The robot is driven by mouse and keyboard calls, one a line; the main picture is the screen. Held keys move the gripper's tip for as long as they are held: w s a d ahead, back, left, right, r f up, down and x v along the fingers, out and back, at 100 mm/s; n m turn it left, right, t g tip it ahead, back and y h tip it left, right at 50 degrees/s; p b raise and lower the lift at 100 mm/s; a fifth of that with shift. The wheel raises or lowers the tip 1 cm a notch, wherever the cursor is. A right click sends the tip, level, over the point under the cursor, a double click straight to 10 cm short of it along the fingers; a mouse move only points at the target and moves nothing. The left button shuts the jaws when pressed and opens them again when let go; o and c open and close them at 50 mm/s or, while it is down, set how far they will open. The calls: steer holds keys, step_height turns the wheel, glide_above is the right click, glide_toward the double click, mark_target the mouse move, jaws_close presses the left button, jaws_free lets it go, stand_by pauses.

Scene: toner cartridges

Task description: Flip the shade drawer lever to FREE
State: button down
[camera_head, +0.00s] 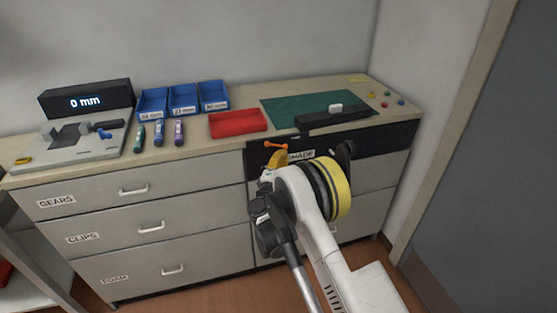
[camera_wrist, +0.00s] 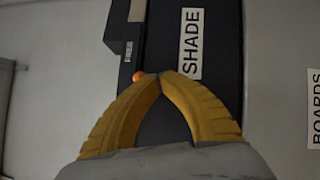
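The shade drawer (camera_head: 375,139) has a dark front under the right part of the counter. Its white SHADE label also shows in the wrist view (camera_wrist: 190,44), turned sideways. The orange lever (camera_head: 275,145) is at the drawer's upper left, roughly level in the head view. In the wrist view only a small orange bit of the lever (camera_wrist: 138,76) shows, beside the left fingertip; the rest is hidden. My gripper (camera_wrist: 160,74) has yellow fingers whose tips meet, with nothing visible between them. It is just below the lever; I cannot tell whether it touches it.
A small label (camera_wrist: 128,50) near the lever is too small to read. Above the drawer lie a green mat (camera_head: 285,112) and a black bar (camera_head: 330,117). A red tray (camera_head: 238,123) stands to the left. Labelled grey drawers (camera_head: 150,208) fill the left side.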

steer(key=shift+w+d+r+n+t+y, duration=0.2)
steer(key=shift+d+r+n+t, duration=0.3)
steer(key=shift+n, duration=0.55)
steer(key=shift+w+d+r+n+t+y, duration=0.1)
steer(key=shift+d+r+n+t+y, duration=0.2)
steer(key=shift+r+n+t, duration=0.55)
steer(key=shift+f+g, duration=0.25)
steer(key=shift+f, duration=0.05)
